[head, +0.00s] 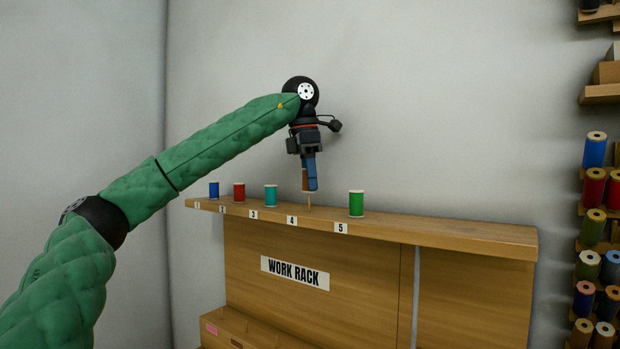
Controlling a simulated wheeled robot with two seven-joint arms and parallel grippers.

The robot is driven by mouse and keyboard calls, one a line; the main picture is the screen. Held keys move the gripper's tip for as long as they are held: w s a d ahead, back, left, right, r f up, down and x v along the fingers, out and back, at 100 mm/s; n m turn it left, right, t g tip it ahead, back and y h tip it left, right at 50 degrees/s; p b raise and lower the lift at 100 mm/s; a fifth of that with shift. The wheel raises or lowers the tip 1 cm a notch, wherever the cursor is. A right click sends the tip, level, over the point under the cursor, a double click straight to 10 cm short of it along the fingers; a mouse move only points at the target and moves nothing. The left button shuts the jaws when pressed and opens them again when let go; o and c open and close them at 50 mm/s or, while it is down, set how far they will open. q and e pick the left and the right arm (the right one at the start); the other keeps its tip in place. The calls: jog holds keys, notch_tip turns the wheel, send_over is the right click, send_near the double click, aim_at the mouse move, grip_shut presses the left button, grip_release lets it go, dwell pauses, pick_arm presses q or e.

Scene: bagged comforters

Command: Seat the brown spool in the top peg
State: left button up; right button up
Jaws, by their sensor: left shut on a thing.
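My left gripper (309,178) points down over the top shelf of the work rack (440,228). It is shut on the brown spool (305,181), which is mostly hidden behind the blue finger. The spool is upright, held above the shelf at the place labelled 4. A thin wooden peg (308,201) shows below the spool, in line with it. I cannot tell whether the peg's tip is inside the spool. My right gripper is not in view.
On the same shelf stand a blue spool (214,190), a red spool (239,192) and a teal spool (271,196) to the left. A green spool (356,204) stands close on the right, by label 5. The shelf's right end is clear. Several spools fill a wall rack at far right.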

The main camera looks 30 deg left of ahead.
aim_at(307, 211)
pick_arm(q)
jog(key=shift+f+b, duration=0.95)
jog(key=shift+f, duration=0.6)
dwell(1.0)
jog(key=shift+s+a+f+b, duration=0.1)
jog(key=shift+f+b, duration=0.25)
jog(key=shift+f, duration=0.2)
jog(key=o, duration=0.9)
jog(key=shift+a, duration=0.1)
jog(key=shift+o, duration=0.6)
jog(key=shift+s+a+f, duration=0.1)
jog(key=shift+s+a, duration=0.05)
jog(key=shift+s, duration=0.05)
jog(key=o, duration=0.6)
jog(key=shift+o, duration=0.2)
